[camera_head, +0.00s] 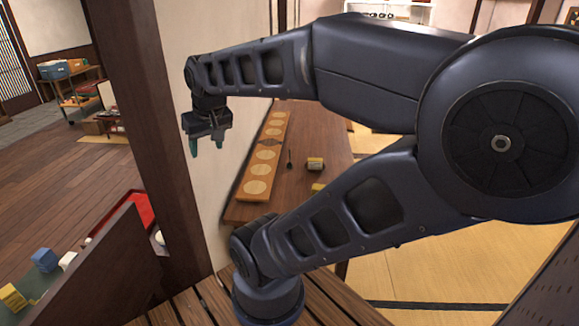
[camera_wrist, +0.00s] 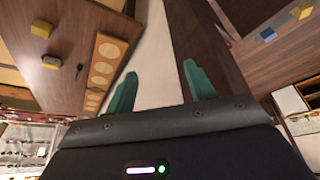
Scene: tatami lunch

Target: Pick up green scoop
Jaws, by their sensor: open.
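I cannot make out a green scoop in either view. A small dark spoon-like thing (camera_head: 289,160) lies on the long wooden table (camera_head: 325,135); its colour is too dark to tell, and it also shows in the wrist view (camera_wrist: 79,70). My gripper (camera_head: 207,146) is raised in the air beside the white wall, left of that table. In the wrist view my gripper (camera_wrist: 159,70) has its two teal fingers spread apart with nothing between them.
A wooden board with pale round mats (camera_head: 262,155) lies along the table's left side. A dark pillar (camera_head: 158,130) stands left of my gripper. A red tray (camera_head: 128,212) and blue block (camera_head: 45,259) are at lower left.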

